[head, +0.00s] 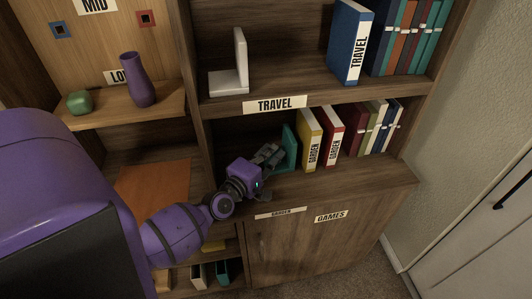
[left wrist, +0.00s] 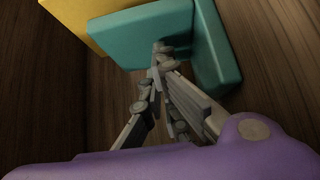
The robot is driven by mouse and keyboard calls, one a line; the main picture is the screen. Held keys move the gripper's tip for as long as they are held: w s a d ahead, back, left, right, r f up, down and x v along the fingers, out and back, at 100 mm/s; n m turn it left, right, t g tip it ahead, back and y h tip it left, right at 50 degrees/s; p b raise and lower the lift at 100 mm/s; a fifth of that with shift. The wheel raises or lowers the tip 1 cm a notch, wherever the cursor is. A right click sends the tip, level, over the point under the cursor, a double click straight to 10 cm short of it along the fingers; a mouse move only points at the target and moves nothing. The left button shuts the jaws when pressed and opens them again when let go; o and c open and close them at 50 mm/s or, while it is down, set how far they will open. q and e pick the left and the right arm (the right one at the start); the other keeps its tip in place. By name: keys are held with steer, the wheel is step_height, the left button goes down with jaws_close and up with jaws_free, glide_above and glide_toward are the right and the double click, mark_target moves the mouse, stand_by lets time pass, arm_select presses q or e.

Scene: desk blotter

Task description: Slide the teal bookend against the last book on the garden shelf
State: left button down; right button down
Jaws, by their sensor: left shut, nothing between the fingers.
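The teal bookend (head: 290,148) stands upright on the garden shelf, left of the yellow garden book (head: 311,140). In the left wrist view the bookend (left wrist: 135,36) shows its two plates at an angle, with the yellow book (left wrist: 98,10) beside it; I cannot tell whether they touch. My left gripper (head: 275,152) is shut and empty, at the bookend's left side. In the left wrist view its fingertips (left wrist: 162,52) are against or very near the bookend; exact contact is unclear. My right gripper is not in view.
A red garden book (head: 330,136) and several other books stand farther right. Above is the travel shelf with a grey bookend (head: 236,72) and a blue travel book (head: 350,42). A purple vase (head: 137,80) and a green pot (head: 79,102) stand on the left shelf.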

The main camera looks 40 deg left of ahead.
arm_select(q)
steer(key=shift+w, duration=0.1)
steer(key=shift+w+d+r+p, duration=0.1)
steer(key=shift+w+d+p, duration=0.25)
steer(key=shift+w+d, duration=0.6)
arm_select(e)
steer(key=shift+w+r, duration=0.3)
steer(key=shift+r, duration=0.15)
arm_select(q)
steer(key=shift+s, duration=0.15)
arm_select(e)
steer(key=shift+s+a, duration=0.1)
